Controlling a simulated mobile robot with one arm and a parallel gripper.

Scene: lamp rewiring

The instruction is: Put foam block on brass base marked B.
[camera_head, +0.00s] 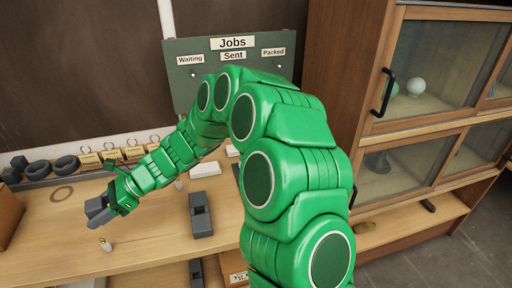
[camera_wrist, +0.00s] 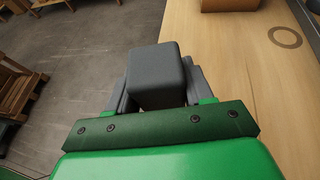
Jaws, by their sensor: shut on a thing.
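My gripper (camera_head: 97,212) is shut on a dark grey foam block (camera_wrist: 157,76), held between its fingers. In the wrist view the block covers part of the bench's edge, with floor on the left and bench top on the right. In the head view the block is small at the left, beyond the end of my green arm. Several yellowish pieces with pale labels (camera_head: 90,160) stand in a row at the back of the bench, with thin rings above them. Their labels are too small to read, so I cannot tell which is base B.
A ring mark (camera_head: 62,193) lies on the bench top (camera_head: 150,235). A small brass-and-white piece (camera_head: 105,244) stands near the front. Dark coils (camera_head: 65,163) sit back left. A cabinet (camera_head: 345,90) stands right.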

